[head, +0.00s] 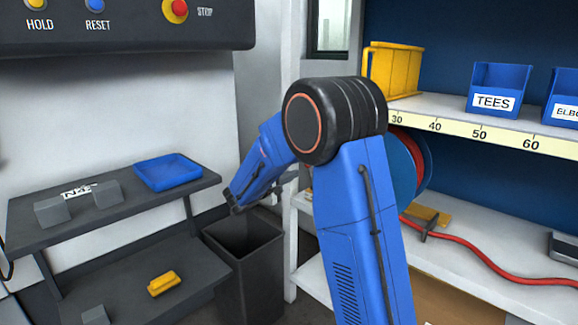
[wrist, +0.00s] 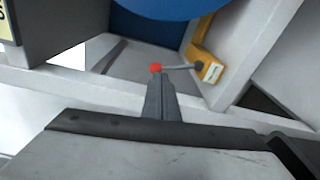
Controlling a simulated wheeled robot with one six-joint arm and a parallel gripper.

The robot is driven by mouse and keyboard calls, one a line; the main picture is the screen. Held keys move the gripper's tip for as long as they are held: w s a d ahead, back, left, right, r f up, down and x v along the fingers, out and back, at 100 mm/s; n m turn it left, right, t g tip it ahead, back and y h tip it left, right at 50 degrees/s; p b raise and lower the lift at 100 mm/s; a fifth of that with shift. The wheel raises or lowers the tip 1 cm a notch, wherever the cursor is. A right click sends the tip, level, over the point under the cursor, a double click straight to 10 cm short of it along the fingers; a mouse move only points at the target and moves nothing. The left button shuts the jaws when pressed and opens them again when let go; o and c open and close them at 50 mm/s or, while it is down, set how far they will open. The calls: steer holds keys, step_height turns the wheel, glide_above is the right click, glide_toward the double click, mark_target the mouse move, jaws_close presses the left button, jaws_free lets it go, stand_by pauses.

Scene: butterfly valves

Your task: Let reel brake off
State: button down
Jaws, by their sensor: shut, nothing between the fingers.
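The hose reel shows a blue disc (head: 404,165) behind my arm in the head view; the lower edge of a blue disc (wrist: 170,8) is at the top of the wrist view. Below it a grey lever (wrist: 182,67) runs from a yellow block (wrist: 206,62) with a white label to a red knob (wrist: 156,68) at its left end. My gripper (wrist: 158,78) is shut and empty, its tips just by the red knob in the picture. I cannot tell whether they touch it. In the head view my arm hides the lever.
A red hose (head: 500,274) runs along the lower shelf, past a yellow piece (head: 430,214). Shelf walls and posts stand close around my gripper. A dark bin (head: 246,265) stands below my wrist. Left is a rack with a blue tray (head: 168,171).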

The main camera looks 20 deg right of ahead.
steer(key=w, duration=0.1)
steer(key=w+a, duration=0.1)
steer(key=w+t, duration=0.1)
steer(key=shift+w+a+f+n, duration=0.2)
steer(key=shift+a+n, duration=0.1)
steer(key=shift+a, duration=0.1)
steer(key=x, duration=1)
steer(key=shift+s+d+r, duration=0.1)
steer(key=shift+s, duration=0.15)
steer(key=s+d+r+m+h, duration=0.1)
steer(key=s+d+m, duration=0.1)
steer(key=s+m, duration=0.5)
steer(key=shift+d+r, duration=0.25)
stand_by(0.4)
